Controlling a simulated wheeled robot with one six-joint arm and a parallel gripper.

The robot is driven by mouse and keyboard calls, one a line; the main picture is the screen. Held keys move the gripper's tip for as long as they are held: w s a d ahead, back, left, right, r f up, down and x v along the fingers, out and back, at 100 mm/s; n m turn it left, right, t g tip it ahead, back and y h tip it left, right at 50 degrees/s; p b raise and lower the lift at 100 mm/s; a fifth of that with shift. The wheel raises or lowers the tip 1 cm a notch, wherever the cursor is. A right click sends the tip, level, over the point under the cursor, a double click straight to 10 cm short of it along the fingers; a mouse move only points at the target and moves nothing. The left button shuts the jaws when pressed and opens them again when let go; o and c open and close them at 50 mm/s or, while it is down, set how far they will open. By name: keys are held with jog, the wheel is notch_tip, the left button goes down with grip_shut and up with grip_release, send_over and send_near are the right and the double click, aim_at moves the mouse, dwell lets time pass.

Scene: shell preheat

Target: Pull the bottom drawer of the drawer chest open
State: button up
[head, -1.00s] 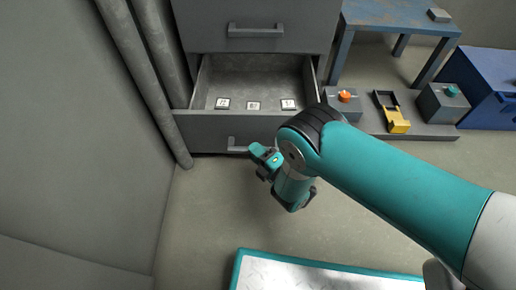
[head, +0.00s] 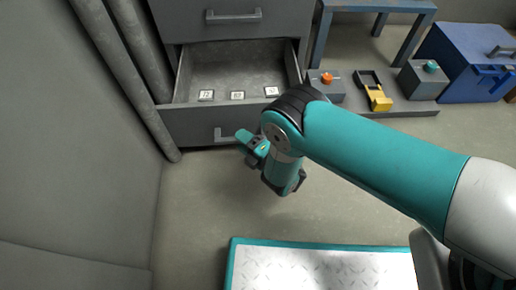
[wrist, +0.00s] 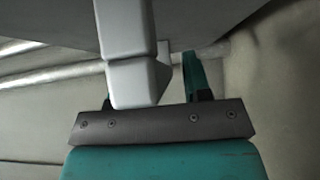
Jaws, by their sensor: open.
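The grey drawer chest (head: 290,20) stands at the top of the head view. Its bottom drawer (head: 180,122) is open, with the inside showing above the front panel. The drawer's grey bar handle (head: 222,133) is on that front, and its right end is hidden by my gripper. My gripper (head: 247,143) is open at the handle's right end. In the wrist view the handle (wrist: 127,45) ends close in front of the gripper, left of the teal finger that shows.
Several small white labelled tiles (head: 237,96) lie in the drawer. Pipes (head: 140,80) run down the wall at left. A low platform (head: 425,107) with small devices and a blue chest (head: 465,65) stand at right. A teal-edged plate (head: 320,268) lies in front; floor between is clear.

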jog(key=shift+d, duration=0.1)
jog(key=p+v, duration=1.4)
jog(key=v, duration=0.3)
jog(key=shift+s+d+p, duration=0.15)
jog(key=shift+p, duration=0.25)
